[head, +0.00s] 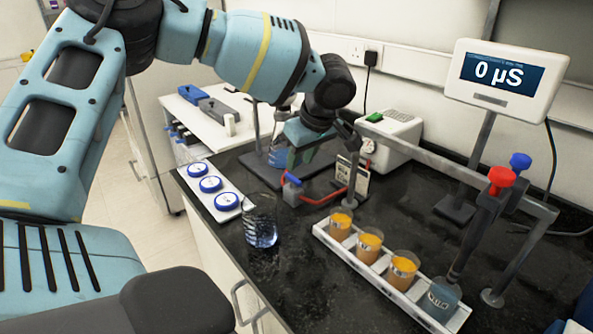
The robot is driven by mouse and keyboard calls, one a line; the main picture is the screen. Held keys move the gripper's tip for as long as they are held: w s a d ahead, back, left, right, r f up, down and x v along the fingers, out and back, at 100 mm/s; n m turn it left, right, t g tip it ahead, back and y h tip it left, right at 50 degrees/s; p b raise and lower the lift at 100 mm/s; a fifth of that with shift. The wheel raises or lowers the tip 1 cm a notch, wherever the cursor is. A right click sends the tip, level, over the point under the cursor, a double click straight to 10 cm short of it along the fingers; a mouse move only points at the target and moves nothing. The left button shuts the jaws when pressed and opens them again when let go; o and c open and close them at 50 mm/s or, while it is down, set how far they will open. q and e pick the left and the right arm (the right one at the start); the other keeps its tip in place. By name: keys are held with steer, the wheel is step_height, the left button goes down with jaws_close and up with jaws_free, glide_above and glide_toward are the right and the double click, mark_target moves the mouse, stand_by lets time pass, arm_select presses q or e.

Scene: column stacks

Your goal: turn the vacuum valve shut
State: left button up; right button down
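My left gripper (300,158) reaches down over the bench from the upper left, beside the pump. Its fingers are small and partly hidden by its own body, so I cannot tell whether they are open or shut. A white pump box (392,138) with a green switch and round gauge stands behind. My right gripper is not in view.
A white rack (345,262) holds several vessels with orange contents. A glass beaker (261,222) stands near the front edge. Columns with a red knob (501,180) and a blue knob (521,161) rise at right. A meter (506,80) reads 0 µS. Blue-rimmed dishes (211,184) lie left.

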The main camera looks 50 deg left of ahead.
mark_target(294, 177)
arm_select(q)
steer(key=shift+x, duration=2.7)
steer(key=shift+c, duration=0.3)
jaws_close()
